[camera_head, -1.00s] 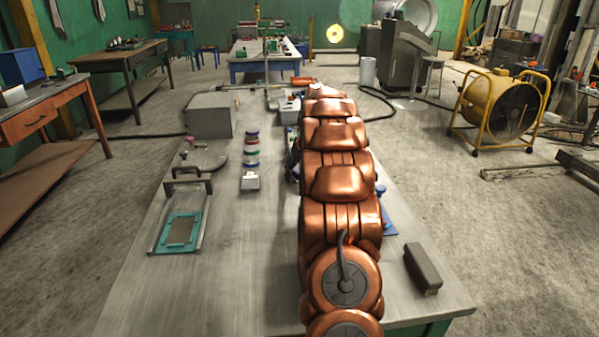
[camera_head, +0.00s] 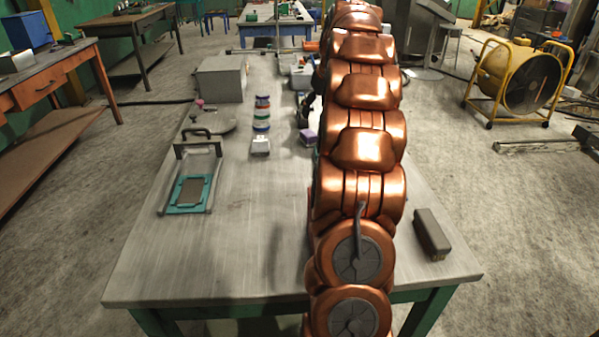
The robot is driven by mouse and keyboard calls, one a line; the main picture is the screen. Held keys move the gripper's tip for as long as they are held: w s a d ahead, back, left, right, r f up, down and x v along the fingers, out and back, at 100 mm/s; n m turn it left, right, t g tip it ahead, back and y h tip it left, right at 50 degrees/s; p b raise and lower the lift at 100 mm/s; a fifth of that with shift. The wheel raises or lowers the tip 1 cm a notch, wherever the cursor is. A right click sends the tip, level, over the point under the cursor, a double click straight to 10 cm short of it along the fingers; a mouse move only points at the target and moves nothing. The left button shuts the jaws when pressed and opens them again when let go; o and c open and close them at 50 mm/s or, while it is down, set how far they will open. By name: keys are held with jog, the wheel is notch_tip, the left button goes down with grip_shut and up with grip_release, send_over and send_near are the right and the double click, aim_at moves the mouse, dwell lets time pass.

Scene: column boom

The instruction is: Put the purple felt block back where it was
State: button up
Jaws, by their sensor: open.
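A small purple block (camera_head: 308,137) sits on the grey workbench (camera_head: 240,255), just left of my copper-coloured arm. Its right part is close to or behind the arm, so its full shape does not show. My arm stretches away from me over the bench and leaves the top of the picture. My gripper does not show clearly; it is hidden behind the arm or outside the picture. I cannot tell where it is relative to the block.
Left on the bench are a clear tray with a teal frame (camera_head: 188,190), a grey box (camera_head: 221,78), stacked coloured rolls (camera_head: 262,113) and a small white-grey block (camera_head: 260,145). A dark case (camera_head: 432,233) lies near the right edge. The front left of the bench is bare.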

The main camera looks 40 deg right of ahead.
jog(key=a+n+g+y, duration=0.1)
jog(key=a, duration=1.6)
jog(key=s+a+f+g, duration=0.1)
jog(key=s+a+f, duration=0.1)
jog(key=s+a, duration=0.4)
jog(key=s+a+f+n+g, duration=0.1)
jog(key=s+a+f, duration=0.1)
jog(key=s+a, duration=0.4)
jog(key=s+a+f+g+y, duration=0.1)
jog(key=s+a, duration=0.5)
jog(key=a, duration=0.6)
jog(key=shift+s+a+f+n+g, duration=0.15)
jog(key=shift+f+n+g, duration=0.1)
jog(key=shift+f, duration=0.25)
jog(key=shift+s+a+f+n+g, duration=0.15)
jog(key=shift+f+g, duration=0.1)
jog(key=shift+f, duration=0.25)
jog(key=s+a+f+g, duration=0.1)
jog(key=s+a+f, duration=0.1)
jog(key=s, duration=0.5)
jog(key=s+a+f, duration=0.2)
jog(key=s+f, duration=0.1)
jog(key=s, duration=0.4)
jog(key=shift+s+a+f+n+g+h, duration=0.2)
jog(key=shift+s+a+n+g+h, duration=0.1)
jog(key=shift+s+n+g, duration=0.1)
jog(key=s+p+v, duration=0.2)
jog(key=p+v, duration=1)
jog(key=shift+r+t, duration=0.3)
jog(key=shift+r, duration=0.25)
